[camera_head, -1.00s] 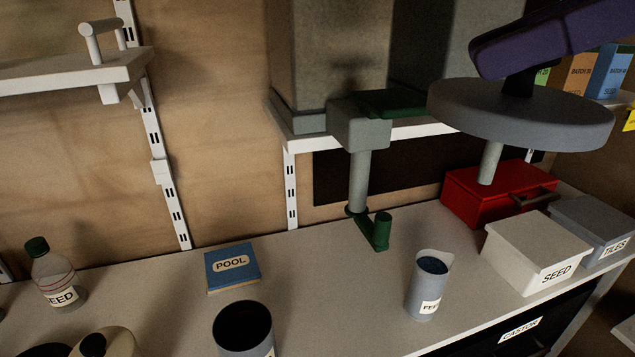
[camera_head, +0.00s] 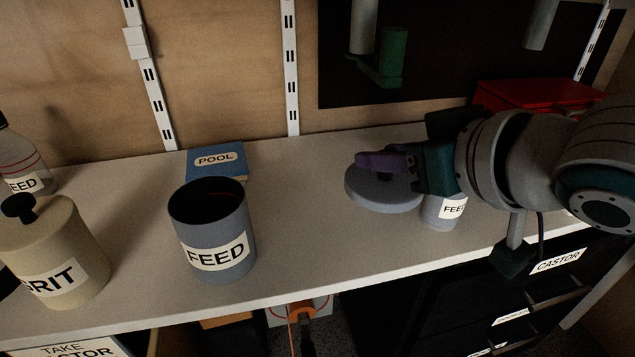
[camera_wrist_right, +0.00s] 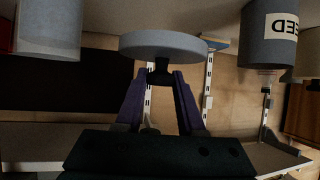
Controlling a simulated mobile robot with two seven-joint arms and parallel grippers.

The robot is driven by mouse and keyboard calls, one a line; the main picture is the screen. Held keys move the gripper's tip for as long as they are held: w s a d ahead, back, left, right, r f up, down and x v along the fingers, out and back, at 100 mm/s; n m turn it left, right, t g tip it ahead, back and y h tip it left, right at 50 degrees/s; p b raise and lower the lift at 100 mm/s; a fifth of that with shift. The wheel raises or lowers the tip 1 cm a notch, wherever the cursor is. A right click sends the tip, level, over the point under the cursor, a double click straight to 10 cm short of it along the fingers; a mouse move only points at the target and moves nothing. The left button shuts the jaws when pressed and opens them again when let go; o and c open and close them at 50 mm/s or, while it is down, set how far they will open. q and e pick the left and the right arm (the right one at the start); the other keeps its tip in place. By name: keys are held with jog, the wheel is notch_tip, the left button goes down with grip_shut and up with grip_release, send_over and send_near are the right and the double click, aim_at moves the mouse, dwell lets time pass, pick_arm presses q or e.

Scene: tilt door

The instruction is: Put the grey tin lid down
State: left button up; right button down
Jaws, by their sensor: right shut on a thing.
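The grey tin lid (camera_head: 378,198) is a round disc with a dark knob, level over the bench between the big open FEED tin and the small FEED cup (camera_head: 438,212). My right gripper (camera_head: 388,163), with purple fingers, is shut on the knob. The right wrist view also shows the lid (camera_wrist_right: 165,46) with the gripper (camera_wrist_right: 162,76) on its knob. I cannot tell whether the lid touches the bench (camera_head: 300,225). The blue-grey FEED tin (camera_head: 212,250) stands upright with its top open. My left gripper is not in view.
A blue POOL box (camera_head: 216,160) lies behind the FEED tin. A cream GRIT tin (camera_head: 55,250) and a FEED bottle (camera_head: 22,160) stand at left. A red box (camera_head: 530,95) is at back right. The bench between the FEED tin and the lid is clear.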

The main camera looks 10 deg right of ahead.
aim_at(365, 173)
jog(key=a+f, duration=0.1)
jog(key=a+f+b, duration=0.1)
jog(key=shift+w+f, duration=0.3)
jog(key=shift+w, duration=0.1)
notch_tip(365, 173, down, 6)
jog(key=shift+r+b, duration=0.15)
jog(key=shift+b, duration=1.1)
pick_arm(q)
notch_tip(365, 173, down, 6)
jog(key=b, duration=0.1)
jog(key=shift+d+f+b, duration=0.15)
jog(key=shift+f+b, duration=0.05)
jog(key=shift+b, duration=0.15)
pick_arm(e)
jog(key=shift+f, duration=1.9)
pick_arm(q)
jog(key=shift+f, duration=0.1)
pick_arm(e)
jog(key=shift+f, duration=0.1)
jog(key=c, duration=0.5)
grip_release()
